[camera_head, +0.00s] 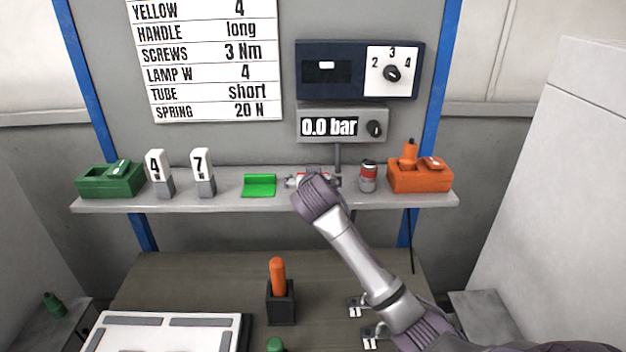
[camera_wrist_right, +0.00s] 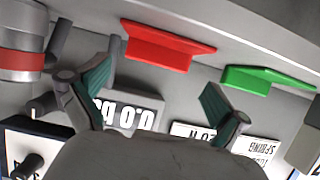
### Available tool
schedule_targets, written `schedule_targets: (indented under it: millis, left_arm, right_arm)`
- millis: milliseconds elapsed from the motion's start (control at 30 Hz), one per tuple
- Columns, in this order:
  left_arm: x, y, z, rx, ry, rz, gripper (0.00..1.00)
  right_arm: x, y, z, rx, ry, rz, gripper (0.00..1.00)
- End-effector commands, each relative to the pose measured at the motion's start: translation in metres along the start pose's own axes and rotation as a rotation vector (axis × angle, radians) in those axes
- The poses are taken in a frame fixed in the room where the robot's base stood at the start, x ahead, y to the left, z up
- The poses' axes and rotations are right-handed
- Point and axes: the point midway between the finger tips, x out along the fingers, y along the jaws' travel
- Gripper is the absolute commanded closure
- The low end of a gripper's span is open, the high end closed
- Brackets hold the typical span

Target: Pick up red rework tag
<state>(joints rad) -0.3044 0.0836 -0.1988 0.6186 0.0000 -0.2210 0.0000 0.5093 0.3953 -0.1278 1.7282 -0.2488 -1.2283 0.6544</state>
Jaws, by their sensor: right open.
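The red rework tag (camera_wrist_right: 160,45) is an L-shaped red piece on the grey shelf, seen in the right wrist view. In the head view it is mostly hidden behind my right gripper (camera_head: 313,182). In the wrist view my right gripper (camera_wrist_right: 155,92) is open, its two green-lined fingers apart and nothing between them. The tag lies just beyond the fingertips, apart from them. A green tag (camera_head: 259,185) of similar shape lies beside it on the shelf, also in the wrist view (camera_wrist_right: 264,78). My left gripper is not in view.
The shelf (camera_head: 232,204) also holds a red-banded can (camera_head: 368,176), an orange box (camera_head: 420,178), a green box (camera_head: 110,181) and two numbered lamps. A pressure display (camera_head: 341,123) on a post stands behind. Below is a workbench with an orange-handled tool (camera_head: 278,275).

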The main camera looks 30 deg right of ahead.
Motion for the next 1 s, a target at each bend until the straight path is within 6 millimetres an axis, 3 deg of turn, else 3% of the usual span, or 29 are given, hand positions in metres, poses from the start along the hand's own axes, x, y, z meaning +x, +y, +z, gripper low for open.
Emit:
schedule_targets:
  millis: [200,500,767,800,1000]
  left_arm:
    - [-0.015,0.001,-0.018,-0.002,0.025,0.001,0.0]
    - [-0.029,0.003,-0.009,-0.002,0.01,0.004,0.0]
    - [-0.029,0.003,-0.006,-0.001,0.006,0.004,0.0]
    - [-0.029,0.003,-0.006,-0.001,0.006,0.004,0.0]
    - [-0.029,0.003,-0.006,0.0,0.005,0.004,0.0]
  right_arm:
    - [0.017,0.003,-0.003,-0.003,-0.002,0.003,0.0]
    - [0.051,0.003,0.0,-0.002,-0.001,0.0,0.0]
    - [0.054,0.003,0.001,0.0,0.0,-0.001,0.0]
    - [0.054,0.003,0.001,-0.001,0.0,-0.001,0.02]
    - [0.054,0.003,0.001,-0.001,0.0,-0.001,0.35]
